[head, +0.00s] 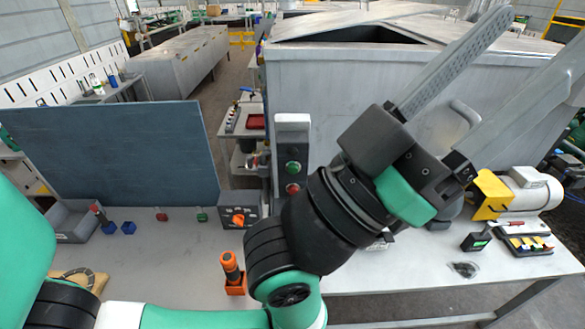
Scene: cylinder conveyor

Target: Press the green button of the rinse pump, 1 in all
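A green button (293,167) sits on an upright grey control post (293,124) near the middle of the head view, above a red button (293,188). No readable label shows whether this post belongs to the rinse pump. My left gripper (543,36) is large in the foreground, up and to the right of the post. Its two long grey fingers are wide apart with nothing between them. Its wrist passes just right of the post and hides part of the table behind it. My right gripper does not show.
A grey box with an orange knob (238,217) stands left of the post. Small red (162,214) and green (202,214) items lie farther left. An orange-handled tool (232,272) stands near my arm. A yellow-and-white motor (520,190) stands right. The table's left middle is clear.

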